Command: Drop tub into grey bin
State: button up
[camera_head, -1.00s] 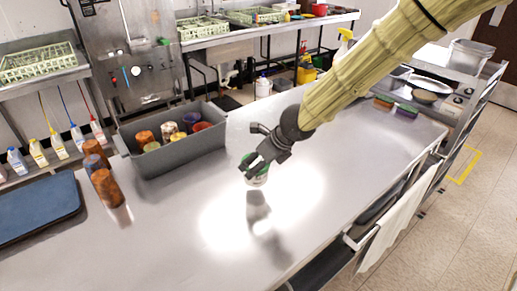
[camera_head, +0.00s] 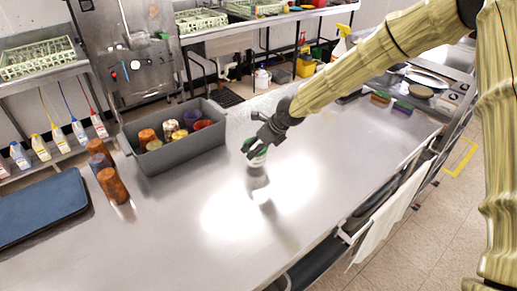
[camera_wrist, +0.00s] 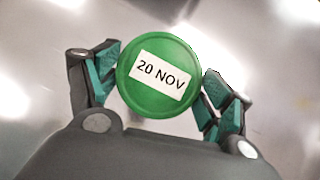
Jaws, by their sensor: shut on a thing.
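The tub has a round green lid with a white label reading "20 NOV" in the wrist view (camera_wrist: 160,98). In the head view the tub (camera_head: 257,159) hangs below my gripper (camera_head: 256,148), to the right of the grey bin. My gripper (camera_wrist: 160,85) is shut on the tub, with a teal-padded finger on each side of the lid. The tub appears above the steel table, with a dark shadow or reflection below it. The grey bin (camera_head: 178,158) stands on the table to the left and holds several cups or tubs in orange, white, yellow, blue and red.
Sponges (camera_head: 402,108) and a pan lie at the far right. The middle of the steel table (camera_head: 190,235) is clear.

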jog(key=shift+f+p, duration=0.35)
jog(key=shift+f, duration=0.85)
jog(key=o, duration=0.8)
jog(key=shift+f, duration=0.15)
jog(key=o, duration=0.4)
